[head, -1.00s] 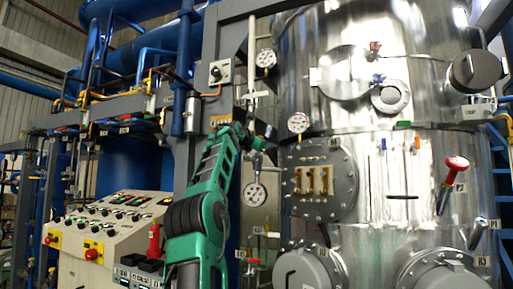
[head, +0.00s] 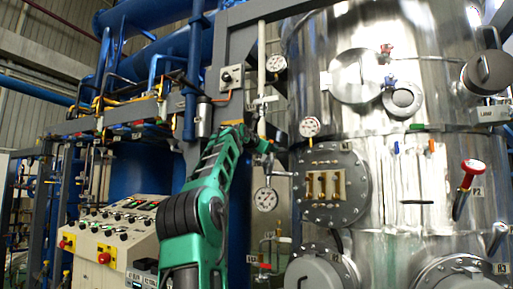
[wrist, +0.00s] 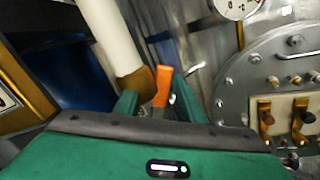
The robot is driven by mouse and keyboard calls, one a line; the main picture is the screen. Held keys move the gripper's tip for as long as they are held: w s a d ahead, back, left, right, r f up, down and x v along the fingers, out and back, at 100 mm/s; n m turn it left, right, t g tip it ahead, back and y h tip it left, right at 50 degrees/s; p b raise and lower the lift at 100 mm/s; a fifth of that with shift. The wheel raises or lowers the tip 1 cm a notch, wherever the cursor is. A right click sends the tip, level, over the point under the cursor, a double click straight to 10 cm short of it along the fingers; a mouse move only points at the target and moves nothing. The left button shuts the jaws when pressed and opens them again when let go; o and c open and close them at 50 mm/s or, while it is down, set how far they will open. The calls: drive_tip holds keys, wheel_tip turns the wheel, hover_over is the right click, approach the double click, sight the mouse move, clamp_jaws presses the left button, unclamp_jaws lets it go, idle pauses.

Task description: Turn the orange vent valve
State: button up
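The orange vent valve handle (wrist: 162,86) shows in the wrist view as a short upright orange lever beside a white pipe. My gripper (wrist: 155,103) has its two green fingers apart, one on each side of the handle. The handle stands between or just beyond the fingertips, closer to the right finger; I cannot tell whether they touch. The valve body below it is partly hidden by my gripper. In the head view my gripper (head: 266,148) is at the vertical pipe left of the steel tank, and the orange handle cannot be made out there.
The shiny steel tank (head: 385,215) with its bolted round flange (head: 353,200) stands right of my gripper. Pressure gauges (head: 265,199) sit close to the pipe, above and below my gripper. A control console (head: 105,240) stands at the lower left.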

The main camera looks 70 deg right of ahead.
drive_tip(key=a, duration=0.7)
drive_tip(key=shift+w, duration=0.45)
drive_tip(key=shift+a, duration=0.1)
